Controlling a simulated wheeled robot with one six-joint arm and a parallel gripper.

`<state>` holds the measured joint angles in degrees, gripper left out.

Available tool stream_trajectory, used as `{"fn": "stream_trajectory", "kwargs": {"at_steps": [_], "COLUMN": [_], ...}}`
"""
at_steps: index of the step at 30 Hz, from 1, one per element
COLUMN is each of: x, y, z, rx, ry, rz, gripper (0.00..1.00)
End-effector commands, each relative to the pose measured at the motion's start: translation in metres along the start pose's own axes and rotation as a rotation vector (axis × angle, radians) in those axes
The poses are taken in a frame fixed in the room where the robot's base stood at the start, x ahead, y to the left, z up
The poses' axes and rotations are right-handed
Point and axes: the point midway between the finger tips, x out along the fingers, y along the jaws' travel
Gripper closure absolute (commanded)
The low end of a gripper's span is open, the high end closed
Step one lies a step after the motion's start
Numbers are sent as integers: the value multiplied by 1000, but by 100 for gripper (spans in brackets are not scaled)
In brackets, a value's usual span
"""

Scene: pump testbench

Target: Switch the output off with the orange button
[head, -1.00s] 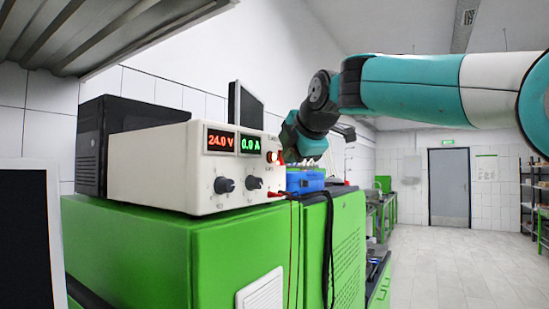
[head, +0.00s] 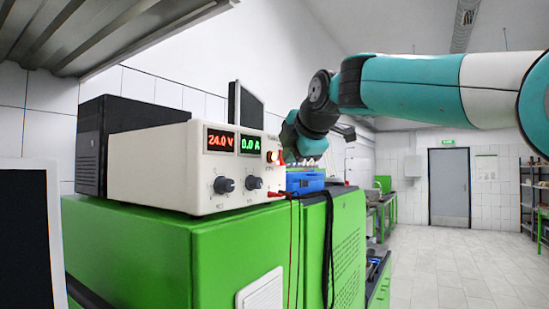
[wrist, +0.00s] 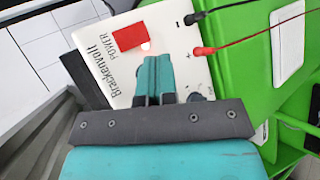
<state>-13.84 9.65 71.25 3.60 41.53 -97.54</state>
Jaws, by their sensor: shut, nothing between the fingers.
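The cream power supply (head: 150,165) stands on the green cabinet, its displays reading 24.0 V and 0.0 A. The orange button (head: 273,157) glows at the right of its front panel. In the wrist view the button (wrist: 146,46) shows as a bright spot just beyond my fingertips. My gripper (wrist: 154,62) is shut and empty, with its tips close to the button. I cannot tell whether they touch it. In the head view the gripper (head: 284,157) shows only as a small part at the panel's right edge.
Black (wrist: 190,19) and red (wrist: 205,50) leads plug into the panel beside the button. A blue box (head: 305,182) sits on the green cabinet (head: 200,250) right of the supply. A black case (head: 120,120) stands behind it. The floor at the right is clear.

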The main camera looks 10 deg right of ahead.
Motion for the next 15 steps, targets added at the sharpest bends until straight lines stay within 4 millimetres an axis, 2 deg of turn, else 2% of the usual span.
{"fn": "stream_trajectory", "kwargs": {"at_steps": [15], "x": [2], "y": [3], "z": [-2], "rx": [0], "ry": [0], "rz": [0], "gripper": [100]}}
